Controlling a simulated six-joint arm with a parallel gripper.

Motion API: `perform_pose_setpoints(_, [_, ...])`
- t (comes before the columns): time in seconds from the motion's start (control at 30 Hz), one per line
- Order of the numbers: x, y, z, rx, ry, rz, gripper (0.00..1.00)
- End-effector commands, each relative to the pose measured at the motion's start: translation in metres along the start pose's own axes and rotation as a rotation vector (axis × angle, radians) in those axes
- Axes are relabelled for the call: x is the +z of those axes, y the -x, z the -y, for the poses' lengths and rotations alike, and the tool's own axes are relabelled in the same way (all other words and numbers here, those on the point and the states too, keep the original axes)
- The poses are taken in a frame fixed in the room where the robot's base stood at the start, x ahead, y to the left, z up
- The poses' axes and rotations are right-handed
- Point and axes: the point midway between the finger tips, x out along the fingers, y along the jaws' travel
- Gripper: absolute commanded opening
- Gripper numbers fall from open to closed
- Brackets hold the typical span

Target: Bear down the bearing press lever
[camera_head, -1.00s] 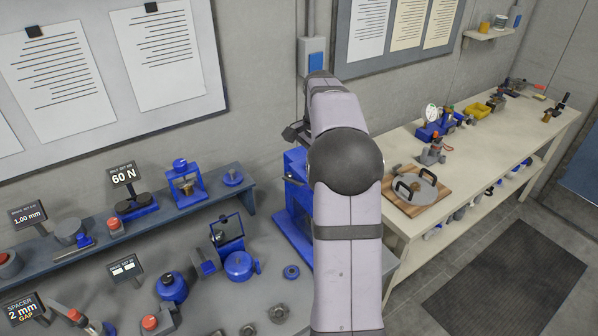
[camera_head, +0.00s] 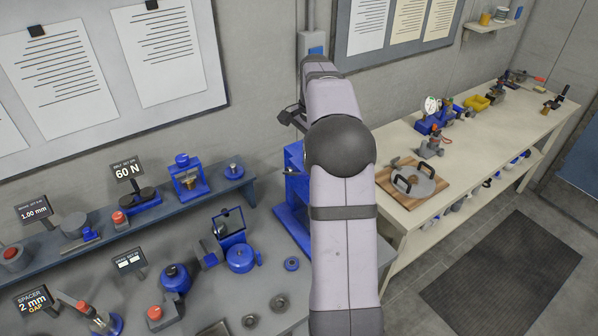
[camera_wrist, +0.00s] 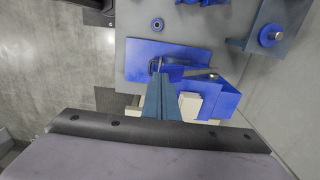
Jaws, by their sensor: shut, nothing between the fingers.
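The blue bearing press (camera_head: 294,207) stands at the right end of the grey bench, mostly hidden behind my arm in the head view. In the wrist view its blue base plate (camera_wrist: 137,62) and angled blue body (camera_wrist: 226,98) show. A thin grey bar (camera_wrist: 198,73), apparently the lever, runs out from the body beside the fingertips. My gripper (camera_wrist: 159,76) is shut and empty, its fingers over the press. I cannot tell whether they touch the bar. In the head view the fingers are hidden and only a dark part near the wrist shows above the press.
A cream bench (camera_head: 405,215) with a wooden board stands right. The wall is close behind.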

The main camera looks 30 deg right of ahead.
Motion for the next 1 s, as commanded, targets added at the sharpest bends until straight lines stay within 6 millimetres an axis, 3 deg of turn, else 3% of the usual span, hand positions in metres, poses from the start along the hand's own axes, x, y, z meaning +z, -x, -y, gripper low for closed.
perform_pose_setpoints(0.7, [-0.001,0.053,0.001,-0.003,0.000,-0.001,0.00])
perform_pose_setpoints(1.0, [0.000,0.060,0.000,-0.001,0.000,0.000,0.00])
